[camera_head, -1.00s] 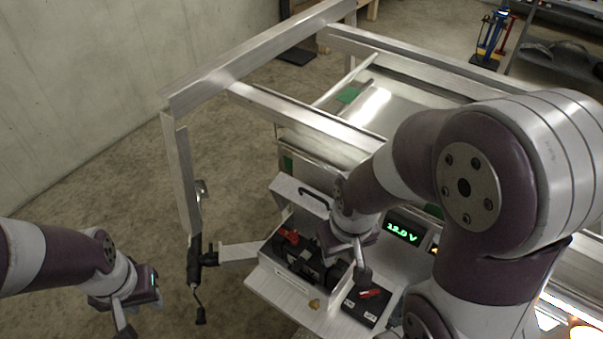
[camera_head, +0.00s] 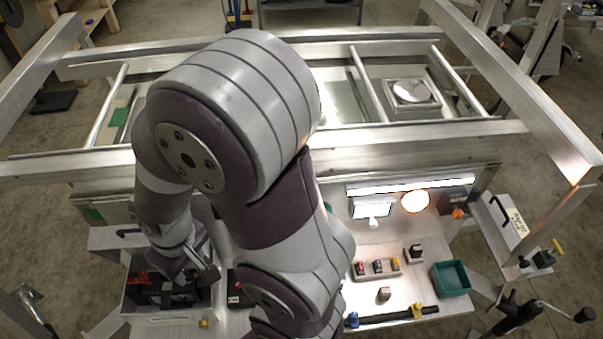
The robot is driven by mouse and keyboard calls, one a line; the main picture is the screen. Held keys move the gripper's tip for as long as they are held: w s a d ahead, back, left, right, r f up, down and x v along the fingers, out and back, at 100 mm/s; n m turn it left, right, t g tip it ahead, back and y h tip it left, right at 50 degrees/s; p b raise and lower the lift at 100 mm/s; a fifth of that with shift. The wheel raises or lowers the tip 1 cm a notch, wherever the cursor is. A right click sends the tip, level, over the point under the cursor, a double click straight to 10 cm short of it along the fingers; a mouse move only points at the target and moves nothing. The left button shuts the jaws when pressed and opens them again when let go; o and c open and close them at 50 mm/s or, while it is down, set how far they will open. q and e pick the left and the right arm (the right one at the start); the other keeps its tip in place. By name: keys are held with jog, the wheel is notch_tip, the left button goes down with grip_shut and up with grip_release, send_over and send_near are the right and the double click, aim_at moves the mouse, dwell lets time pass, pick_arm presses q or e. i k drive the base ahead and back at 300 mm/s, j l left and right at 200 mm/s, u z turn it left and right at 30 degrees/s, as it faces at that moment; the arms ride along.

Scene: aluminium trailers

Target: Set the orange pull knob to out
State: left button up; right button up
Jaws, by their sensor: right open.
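A small orange knob (camera_head: 457,213) shows on the front of a dark grey box (camera_head: 458,200) at the right end of the workbench's back panel. It is too small to tell whether it is in or out. My right gripper (camera_head: 194,272) is open and points down over the open battery tray at the left, far from the knob. I see nothing between its fingers. My right arm covers the middle of the bench. My left gripper is out of view.
A lit strip lamp (camera_head: 410,186) and a round glowing lamp (camera_head: 415,201) sit left of the dark box. A green bin (camera_head: 451,279), a switch block (camera_head: 377,268) and a black bar (camera_head: 392,316) lie on the bench below. Aluminium rails (camera_head: 420,134) run behind.

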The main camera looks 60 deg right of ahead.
aim_at(458, 214)
jog(key=k+z, duration=0.3)
jog(key=z, duration=0.15)
jog(key=k+l+z, duration=0.2)
jog(key=z, duration=0.2)
jog(key=j+z, duration=0.15)
jog(key=z, duration=0.35)
jog(key=i+j+z, duration=0.1)
jog(key=j+z, duration=0.15)
jog(key=z, duration=0.2)
jog(key=j+z, duration=0.15)
jog(key=z, duration=0.35)
jog(key=j+z, duration=0.2)
jog(key=z, duration=0.25)
jog(key=k+j+z, duration=0.1)
jog(key=z, duration=0.4)
jog(key=i+j, duration=0.1)
jog(key=i, duration=0.2)
